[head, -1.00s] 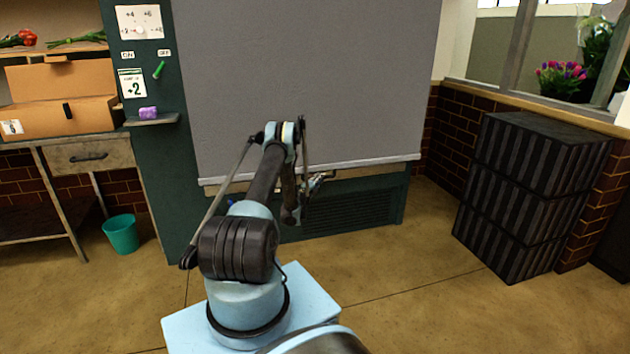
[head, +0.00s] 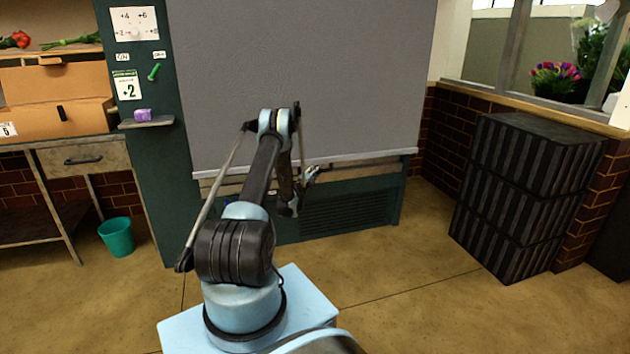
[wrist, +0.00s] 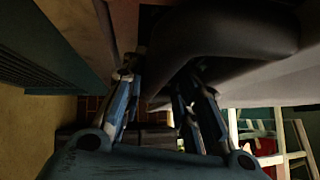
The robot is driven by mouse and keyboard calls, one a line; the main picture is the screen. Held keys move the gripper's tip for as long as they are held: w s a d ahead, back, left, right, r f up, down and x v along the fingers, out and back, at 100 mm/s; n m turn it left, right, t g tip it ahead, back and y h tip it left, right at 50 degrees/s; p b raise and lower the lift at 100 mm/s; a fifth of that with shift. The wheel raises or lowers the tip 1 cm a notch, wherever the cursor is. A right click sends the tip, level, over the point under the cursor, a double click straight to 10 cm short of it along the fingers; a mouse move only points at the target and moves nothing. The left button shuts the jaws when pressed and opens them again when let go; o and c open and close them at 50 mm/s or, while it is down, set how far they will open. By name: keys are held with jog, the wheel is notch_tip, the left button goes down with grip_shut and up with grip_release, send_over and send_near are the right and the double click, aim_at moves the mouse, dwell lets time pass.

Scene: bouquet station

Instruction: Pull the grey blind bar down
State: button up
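The grey blind (head: 330,80) hangs in front of the dark green cabinet, covering most of its front. Its pale grey bar (head: 370,156) runs along its bottom edge, above the vent. In the head view, my gripper (head: 311,174) is small and partly hidden by my arm, near the middle of the bar; I cannot tell whether it touches.
A wooden table (head: 83,158) with a cardboard box (head: 55,95) stands at the left, a teal bin (head: 117,237) beside it. A small shelf (head: 150,124) sticks out of the cabinet's left post. Stacked dark crates (head: 525,195) stand at the right. The floor between is clear.

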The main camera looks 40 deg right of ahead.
aim_at(316, 164)
jog(key=shift+d+r, duration=0.1)
jog(key=shift+r, duration=1.8)
